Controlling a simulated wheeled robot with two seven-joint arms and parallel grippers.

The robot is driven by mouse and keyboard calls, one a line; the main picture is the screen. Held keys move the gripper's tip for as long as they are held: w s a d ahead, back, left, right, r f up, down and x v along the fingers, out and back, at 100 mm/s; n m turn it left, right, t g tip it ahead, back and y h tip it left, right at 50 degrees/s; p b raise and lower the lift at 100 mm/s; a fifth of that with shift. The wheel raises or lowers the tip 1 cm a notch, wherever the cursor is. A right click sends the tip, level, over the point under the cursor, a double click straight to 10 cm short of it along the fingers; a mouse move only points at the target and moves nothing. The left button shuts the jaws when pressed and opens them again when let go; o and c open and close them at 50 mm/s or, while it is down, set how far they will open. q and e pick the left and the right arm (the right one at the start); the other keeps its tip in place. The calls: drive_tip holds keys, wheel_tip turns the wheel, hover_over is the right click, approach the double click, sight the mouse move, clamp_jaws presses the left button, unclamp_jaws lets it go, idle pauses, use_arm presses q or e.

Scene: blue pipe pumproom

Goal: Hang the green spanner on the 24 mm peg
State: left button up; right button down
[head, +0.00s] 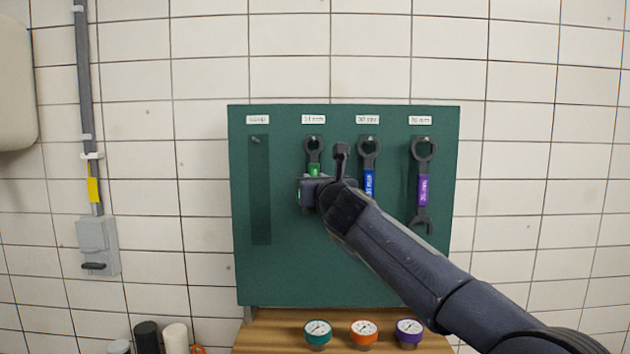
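The green spanner (314,169) is upright against the dark green board, its dark ring end at the second peg from the left. The small label (313,119) above that peg appears to read 24 mm, though it is blurry. The ring surrounds the peg spot; whether it bears on the peg is too small to tell. My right gripper (312,191) is at the spanner's green handle and hides the lower part. Its fingers are hidden by its own body, so I cannot tell whether they are closed. My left gripper is not in view.
A blue spanner (369,182) and a purple spanner (423,189) hang to the right on the board (340,270). The leftmost peg (256,140) is bare above a dark outline. Several gauges, including a teal one (318,331), stand on the wooden surface (270,335) below.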

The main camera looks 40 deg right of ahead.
idle(0.4)
drive_tip(key=c, duration=1.2)
unclamp_jaws()
drive_tip(key=shift+o, duration=0.2)
drive_tip(key=v, duration=0.7)
drive_tip(key=shift+s+a+p, duration=0.2)
drive_tip(key=shift+s+p, duration=0.2)
